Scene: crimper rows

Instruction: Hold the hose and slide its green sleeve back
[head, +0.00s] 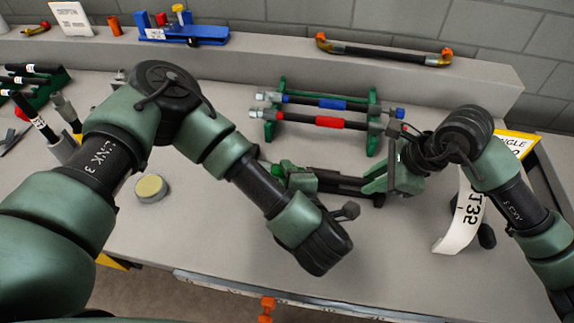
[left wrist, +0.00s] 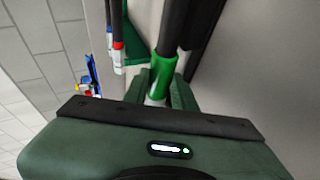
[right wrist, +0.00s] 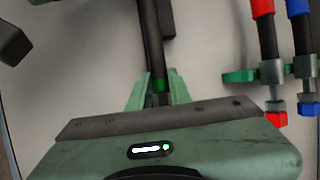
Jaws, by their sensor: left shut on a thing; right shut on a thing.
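The black hose (head: 345,185) runs between my grippers above the bench. My left gripper (head: 300,181) is shut on the hose near its left end. In the left wrist view a bright green collar (left wrist: 163,72) and a silver fitting show at that end. My right gripper (head: 380,183) is shut further right along the hose.
A green rack (head: 372,137) behind my grippers holds a hose with a blue sleeve (head: 332,104) and one with a red sleeve (head: 329,122). A round tin (head: 151,188) stands at left. A curled white label (head: 462,222) lies near my right arm.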

